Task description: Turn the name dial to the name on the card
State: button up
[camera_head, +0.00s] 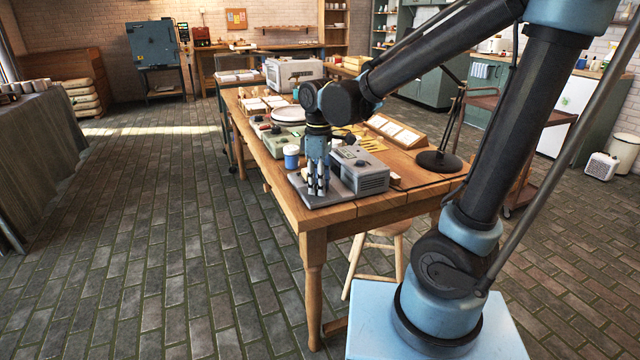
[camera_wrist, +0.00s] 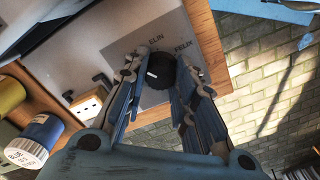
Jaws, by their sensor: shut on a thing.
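In the wrist view a round black name dial (camera_wrist: 160,71) with a short white mark sits on a grey plate (camera_wrist: 172,32). The names ELIN and FELIX are printed on the plate near the dial; any other names are hidden or out of view. My gripper (camera_wrist: 160,72) has its fingers on either side of the dial and is shut on it. In the head view my gripper (camera_head: 318,190) points down over the grey plate (camera_head: 338,197) at the near table corner, and the fingers hide the dial. I cannot make out a name card that can be read.
A grey box (camera_head: 360,170) stands right beside my gripper. A blue jar with a white lid (camera_head: 291,157) stands to its left. A wooden rack with white cards (camera_head: 397,132) and a black lamp base (camera_head: 438,161) are farther right on the wooden table (camera_head: 312,217).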

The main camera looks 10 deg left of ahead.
jog(key=shift+w+r, duration=0.1)
jog(key=shift+w, duration=0.1)
dwell(0.3)
jog(key=o, duration=1.1)
jog(key=shift+s, duration=0.1)
notch_tip(320, 180, up, 12)
jog(key=shift+f, duration=0.1)
jog(key=shift+d, duration=0.1)
jog(key=d+f+m, duration=0.3)
jog(key=d+m, duration=0.1)
jog(key=d, duration=0.5)
jog(key=d+f+m, duration=0.3)
jog(key=d, duration=0.6)
jog(key=s+d+f+m, duration=0.2)
jog(key=d+f+m, duration=0.1)
jog(key=d, duration=0.1)
jog(key=s+d+f+m+t, duration=0.1)
jog(key=s+d+f+m, duration=0.2)
jog(key=d+f, duration=0.1)
jog(key=s+d+f+m+t, duration=0.1)
jog(key=s+d+f+m, duration=0.1)
jog(key=d+f+m, duration=0.1)
jog(key=shift+s+d+f, duration=0.1)
jog(key=shift+d+f, duration=0.2)
jog(key=shift+d, duration=0.2)
jog(key=shift+s+d+f, duration=0.1)
jog(key=shift+d+f, duration=0.2)
jog(key=shift+d, duration=0.2)
